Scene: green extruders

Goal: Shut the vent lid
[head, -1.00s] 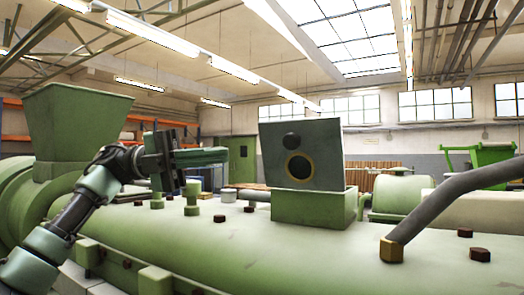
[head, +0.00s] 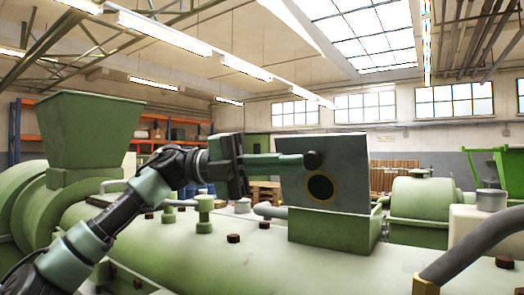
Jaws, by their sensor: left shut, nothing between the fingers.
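The vent lid (head: 345,170) is a grey square plate standing raised on the green vent box (head: 330,228). It has a dark round knob (head: 312,160) and a dark round hole with a yellowish ring (head: 320,187). My left gripper (head: 300,162) is shut and empty. Its fingertips are level with the knob and overlap it in the picture; I cannot tell whether they touch it. My right gripper is not in view.
The vent box sits on a long green extruder body (head: 270,258) with bolts and short posts. A green hopper (head: 88,130) stands at the left. A grey pipe (head: 480,245) rises at the right front.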

